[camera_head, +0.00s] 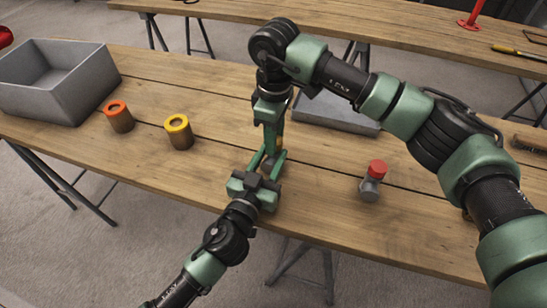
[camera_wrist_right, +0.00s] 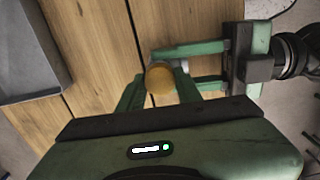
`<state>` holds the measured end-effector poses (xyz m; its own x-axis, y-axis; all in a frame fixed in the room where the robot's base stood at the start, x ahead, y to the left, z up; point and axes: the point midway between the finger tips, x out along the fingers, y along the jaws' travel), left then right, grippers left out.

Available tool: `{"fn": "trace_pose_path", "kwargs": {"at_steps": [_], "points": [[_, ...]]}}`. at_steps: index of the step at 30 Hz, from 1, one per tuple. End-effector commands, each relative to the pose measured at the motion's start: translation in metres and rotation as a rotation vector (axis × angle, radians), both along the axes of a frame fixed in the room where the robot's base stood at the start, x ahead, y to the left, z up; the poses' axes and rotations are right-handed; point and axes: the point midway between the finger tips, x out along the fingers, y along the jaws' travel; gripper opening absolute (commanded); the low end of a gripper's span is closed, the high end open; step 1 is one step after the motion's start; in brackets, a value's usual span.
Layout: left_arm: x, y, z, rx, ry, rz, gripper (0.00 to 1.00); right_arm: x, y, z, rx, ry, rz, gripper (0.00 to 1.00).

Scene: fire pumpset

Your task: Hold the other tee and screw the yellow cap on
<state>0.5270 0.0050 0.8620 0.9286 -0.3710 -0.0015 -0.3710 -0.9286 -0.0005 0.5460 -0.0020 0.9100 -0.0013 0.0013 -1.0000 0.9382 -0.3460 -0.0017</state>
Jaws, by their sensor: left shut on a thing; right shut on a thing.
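My right gripper (camera_head: 271,140) points down over the near middle of the wooden table, shut on the yellow cap (camera_wrist_right: 160,80), whose round top shows between its fingers in the right wrist view. My left gripper (camera_head: 270,165) comes in from the near edge and is shut just under the right one, its fingers reaching in beside the cap. Whether the cap sits squarely on the tee cannot be told. Another grey tee with a red cap (camera_head: 376,168) stands upright to the right.
A cup with an orange rim (camera_head: 117,115) and one with a yellow rim (camera_head: 179,132) stand at the left. A grey open bin (camera_head: 97,82) is at the far left. A grey tray (camera_head: 340,119) lies behind my right arm.

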Motion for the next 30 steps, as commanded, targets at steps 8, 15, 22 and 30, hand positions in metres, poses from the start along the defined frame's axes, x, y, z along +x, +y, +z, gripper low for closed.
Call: {"fn": "trace_pose_path", "kwargs": {"at_steps": [8,15,22,30], "points": [[0.000,-0.001,0.000,-0.001,-0.001,-0.002,0.00,0.001,-0.001,0.000,-0.002,-0.002,0.000,0.56],[0.000,-0.001,0.000,-0.001,-0.001,-0.001,0.00,0.001,-0.001,0.000,-0.002,-0.002,0.003,0.56],[0.000,0.000,0.000,-0.001,-0.001,-0.001,0.00,0.001,0.000,0.018,0.001,-0.004,0.004,0.56],[0.000,0.000,0.000,-0.001,-0.001,-0.001,0.00,0.001,-0.001,0.044,-0.002,-0.002,0.004,0.56]]}}
